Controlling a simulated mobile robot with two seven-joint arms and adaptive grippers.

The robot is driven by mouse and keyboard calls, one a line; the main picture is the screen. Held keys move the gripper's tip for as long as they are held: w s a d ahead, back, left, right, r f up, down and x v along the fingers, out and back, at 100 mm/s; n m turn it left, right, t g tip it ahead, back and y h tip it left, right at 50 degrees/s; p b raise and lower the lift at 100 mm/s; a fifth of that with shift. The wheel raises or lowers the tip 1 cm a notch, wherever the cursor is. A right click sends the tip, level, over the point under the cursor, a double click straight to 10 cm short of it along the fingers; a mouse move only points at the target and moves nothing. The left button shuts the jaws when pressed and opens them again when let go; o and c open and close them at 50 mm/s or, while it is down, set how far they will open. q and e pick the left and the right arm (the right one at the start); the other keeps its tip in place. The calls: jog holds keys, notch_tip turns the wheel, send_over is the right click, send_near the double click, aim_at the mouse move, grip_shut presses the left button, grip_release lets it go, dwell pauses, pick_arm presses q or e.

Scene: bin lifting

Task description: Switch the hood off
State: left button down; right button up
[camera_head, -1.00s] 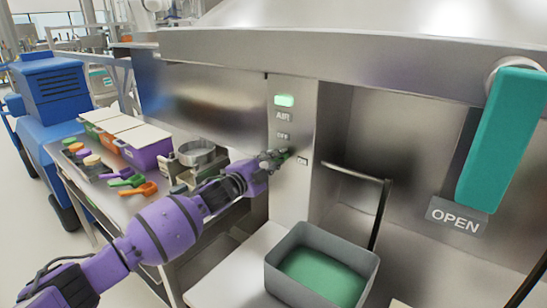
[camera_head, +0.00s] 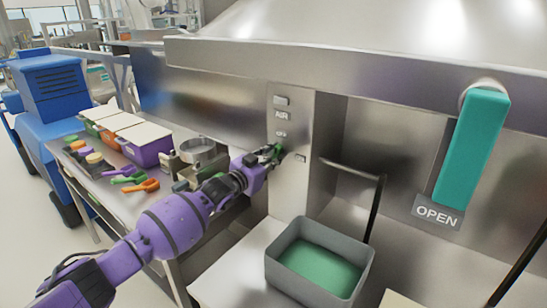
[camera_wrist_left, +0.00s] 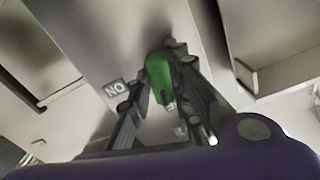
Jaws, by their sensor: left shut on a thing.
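The hood's switch panel (camera_head: 291,190) is a narrow metal post with an AIR label, a small label below it and another small label at the right of the switch. The indicator lamp (camera_head: 281,101) above AIR is grey and unlit. My left gripper (camera_head: 272,154) is at the panel, shut on the green switch knob (camera_wrist_left: 158,76), with a finger on each side of it in the left wrist view. The knob is mostly hidden by the fingers in the head view. A label reading as ON upside down (camera_wrist_left: 115,90) shows beside the fingers. My right gripper is out of view.
A grey bin (camera_head: 283,268) with a green inside stands at the bottom right of the panel. A teal handle (camera_head: 472,150) hangs above an OPEN sign (camera_head: 437,213). A side table holds purple and orange boxes, scoops and a round sieve (camera_head: 198,150).

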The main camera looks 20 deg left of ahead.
pick_arm(q)
jog(key=shift+n, duration=1.3)
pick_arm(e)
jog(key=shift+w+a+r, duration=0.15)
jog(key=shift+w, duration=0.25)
pick_arm(q)
jog(key=shift+f, duration=0.1)
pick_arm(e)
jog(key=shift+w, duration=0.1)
pick_arm(q)
jog(key=c, duration=1.6)
grip_release()
jog(key=shift+s, duration=0.15)
jog(key=v, duration=1.2)
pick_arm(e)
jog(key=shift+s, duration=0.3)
